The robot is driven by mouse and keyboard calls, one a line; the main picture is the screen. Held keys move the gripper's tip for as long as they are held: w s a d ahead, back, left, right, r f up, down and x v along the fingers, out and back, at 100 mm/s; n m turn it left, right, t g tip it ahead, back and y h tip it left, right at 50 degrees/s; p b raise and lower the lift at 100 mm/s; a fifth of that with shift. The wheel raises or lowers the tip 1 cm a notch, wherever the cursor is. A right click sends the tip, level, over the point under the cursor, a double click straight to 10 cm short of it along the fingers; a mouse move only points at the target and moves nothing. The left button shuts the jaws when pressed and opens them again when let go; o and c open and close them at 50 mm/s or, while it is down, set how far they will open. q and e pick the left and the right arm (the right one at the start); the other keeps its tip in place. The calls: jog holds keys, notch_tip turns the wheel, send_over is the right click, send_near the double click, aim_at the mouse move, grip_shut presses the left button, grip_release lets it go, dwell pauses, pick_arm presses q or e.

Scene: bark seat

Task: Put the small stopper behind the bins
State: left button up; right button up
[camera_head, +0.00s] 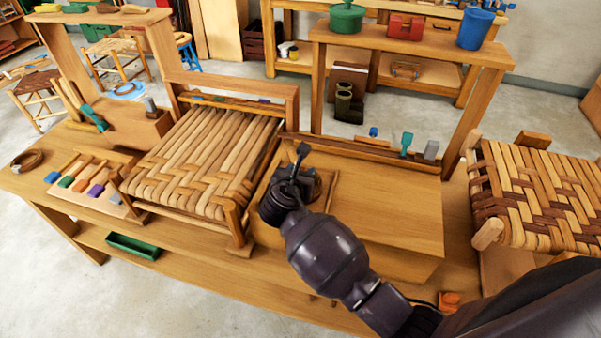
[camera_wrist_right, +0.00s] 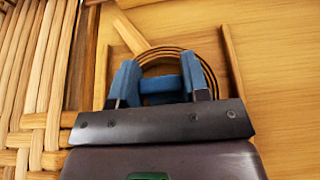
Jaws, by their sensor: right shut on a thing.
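My right gripper (camera_head: 306,178) is above the wooden board on the bench, just right of the woven seat. In the right wrist view its two blue fingertips (camera_wrist_right: 164,80) are closed on a small blue piece (camera_wrist_right: 160,86), which may be the stopper. In the head view the gripper hides that piece. A small blue block (camera_head: 373,132) sits at the back ledge, beside a teal piece (camera_head: 406,141) and a grey one (camera_head: 431,149). A low green bin (camera_head: 133,246) is on the bench's lower shelf at the left. I cannot tell which containers are the bins. My left gripper is not in view.
A coil of strip (camera_wrist_right: 172,55) lies beneath the right gripper. The woven seat (camera_head: 200,165) stands left of it, and a checkered seat (camera_head: 535,190) stands at the right. A wooden shelf frame (camera_head: 400,45) rises behind. The board's right part (camera_head: 395,210) is clear.

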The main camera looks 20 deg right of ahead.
jog(key=shift+f, duration=0.3)
